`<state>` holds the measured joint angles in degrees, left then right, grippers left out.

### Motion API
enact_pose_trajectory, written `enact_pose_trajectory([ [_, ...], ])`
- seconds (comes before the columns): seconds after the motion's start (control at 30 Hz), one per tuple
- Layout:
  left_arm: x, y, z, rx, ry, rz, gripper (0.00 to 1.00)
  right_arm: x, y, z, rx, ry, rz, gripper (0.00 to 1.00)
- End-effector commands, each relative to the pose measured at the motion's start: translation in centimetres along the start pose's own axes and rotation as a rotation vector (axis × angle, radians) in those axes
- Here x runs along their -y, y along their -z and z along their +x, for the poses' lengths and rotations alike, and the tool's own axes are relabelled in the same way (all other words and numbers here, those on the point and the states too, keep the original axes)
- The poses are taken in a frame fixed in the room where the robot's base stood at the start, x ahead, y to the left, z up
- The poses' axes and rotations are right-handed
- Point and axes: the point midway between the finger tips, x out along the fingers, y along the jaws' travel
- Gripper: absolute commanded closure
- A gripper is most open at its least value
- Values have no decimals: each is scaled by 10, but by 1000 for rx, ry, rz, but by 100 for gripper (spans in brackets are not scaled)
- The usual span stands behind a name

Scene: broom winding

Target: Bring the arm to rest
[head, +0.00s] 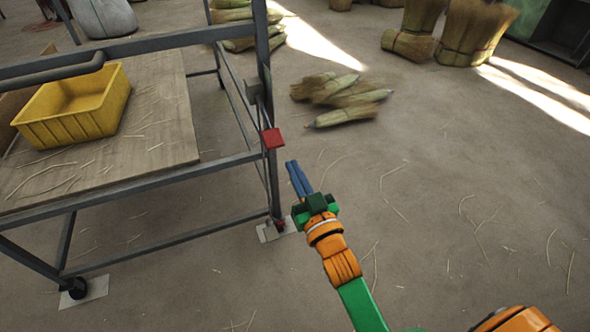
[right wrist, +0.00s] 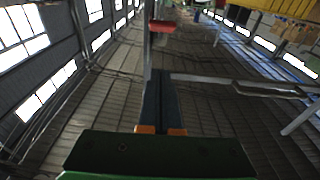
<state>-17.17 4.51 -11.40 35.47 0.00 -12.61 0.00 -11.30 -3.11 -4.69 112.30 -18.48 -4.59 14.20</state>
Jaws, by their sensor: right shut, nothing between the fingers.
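My right gripper (head: 298,178) is at the middle of the head view, at the end of my green and orange arm. Its two blue fingers are together with nothing between them. A gap shows between fingers and box in the head view. My left gripper is not in view.
A metal-framed table (head: 160,119) stands at left with a yellow crate (head: 62,122) and loose straw on it. Bundled straw brooms (head: 345,97) lie on the floor behind my gripper, and more bundles (head: 470,32) stand at back right. The floor at right is clear apart from straw.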

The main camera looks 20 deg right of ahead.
Motion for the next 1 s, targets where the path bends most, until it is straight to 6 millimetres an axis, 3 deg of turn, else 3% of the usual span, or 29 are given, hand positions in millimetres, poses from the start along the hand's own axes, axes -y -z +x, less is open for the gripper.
enact_pose_trajectory([
  [0.37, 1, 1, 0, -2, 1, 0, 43, 0, 0, 0, 0, 0, 0, 100],
  [0.47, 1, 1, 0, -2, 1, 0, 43, 2, -15, -1, 38, 6, -2, 100],
  [0.57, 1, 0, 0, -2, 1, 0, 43, 8, -82, -13, 209, 30, -8, 100],
  [0.67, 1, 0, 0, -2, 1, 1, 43, 16, -179, -53, 474, 66, -24, 100],
  [0.7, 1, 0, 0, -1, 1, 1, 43, 17, -216, -76, 583, 78, -32, 100],
  [0.77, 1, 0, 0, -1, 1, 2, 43, 16, -265, -116, 740, 95, -46, 100],
  [0.8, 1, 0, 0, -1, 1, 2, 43, 15, -293, -146, 839, 105, -55, 100],
  [0.9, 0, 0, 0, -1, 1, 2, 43, 8, -344, -218, 1059, 123, -77, 100],
  [1.0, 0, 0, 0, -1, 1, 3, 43, -1, -374, -285, 1239, 134, -96, 100],
])
